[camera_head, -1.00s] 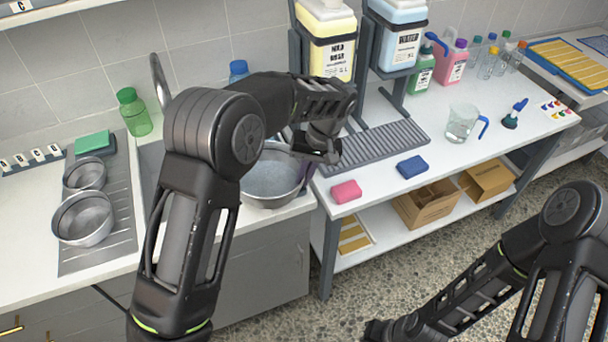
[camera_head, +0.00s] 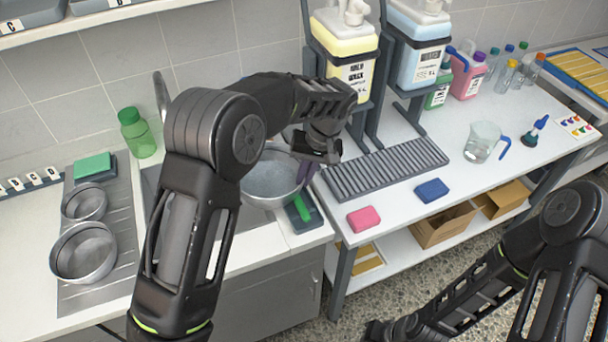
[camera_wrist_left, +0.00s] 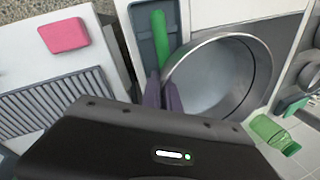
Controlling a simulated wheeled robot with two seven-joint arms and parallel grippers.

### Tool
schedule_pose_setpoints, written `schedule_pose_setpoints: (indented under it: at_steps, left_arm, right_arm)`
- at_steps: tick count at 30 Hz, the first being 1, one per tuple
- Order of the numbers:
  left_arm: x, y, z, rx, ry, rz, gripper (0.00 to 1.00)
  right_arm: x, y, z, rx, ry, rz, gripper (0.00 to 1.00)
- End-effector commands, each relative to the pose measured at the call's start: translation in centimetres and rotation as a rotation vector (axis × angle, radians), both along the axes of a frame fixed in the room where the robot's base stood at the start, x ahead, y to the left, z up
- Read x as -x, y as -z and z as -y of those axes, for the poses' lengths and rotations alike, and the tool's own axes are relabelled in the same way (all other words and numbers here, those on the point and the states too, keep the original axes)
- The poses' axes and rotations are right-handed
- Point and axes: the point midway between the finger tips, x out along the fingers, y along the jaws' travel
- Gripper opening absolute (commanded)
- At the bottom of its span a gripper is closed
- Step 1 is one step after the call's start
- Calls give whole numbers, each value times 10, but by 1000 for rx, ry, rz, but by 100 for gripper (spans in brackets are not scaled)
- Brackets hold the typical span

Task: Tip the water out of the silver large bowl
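The silver large bowl (camera_head: 266,186) hangs at the right end of the sink, partly behind my left forearm in the head view. Its round open mouth also shows in the left wrist view (camera_wrist_left: 222,85). My left gripper (camera_head: 306,168) is shut on the bowl's right rim. Its purple fingers (camera_wrist_left: 165,95) pinch the rim in the left wrist view. The bowl looks roughly upright; I cannot tell how much water is in it. The sink (camera_head: 152,172) is mostly hidden by my left arm.
Two smaller metal bowls (camera_head: 84,252) (camera_head: 85,202) stand on the drainboard at left. A green bottle (camera_head: 137,132) stands behind the sink. A dark tray (camera_head: 312,219) with a green-handled tool lies just right of the bowl. Pink (camera_head: 363,218) and blue (camera_head: 432,190) sponges lie on the right table.

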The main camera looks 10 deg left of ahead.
Motion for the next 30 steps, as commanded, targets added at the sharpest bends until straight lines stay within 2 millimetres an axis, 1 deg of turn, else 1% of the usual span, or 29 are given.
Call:
schedule_pose_setpoints:
  at_steps: [8, 14, 20, 26, 27, 30]
  left_arm:
    - [0, -2, -1, 12, 0, 9, 0]
    - [2, -11, -4, 84, -4, 65, 0]
    - [6, -28, -11, 248, -7, 189, 0]
    - [12, -51, -18, 474, -12, 364, 0]
    - [12, -48, -18, 496, -7, 382, 0]
    - [14, -49, -21, 530, -4, 407, 0]
  right_arm:
    - [0, 0, 0, 0, 0, 0, 0]
    - [0, 0, 0, 0, 0, 0, 0]
    - [0, 0, 0, 0, 0, 0, 0]
    - [0, 1, 0, 0, 0, 0, 0]
    - [0, 11, 0, -1, 0, 2, 0]
    - [-1, 27, -2, -5, 0, 8, 0]
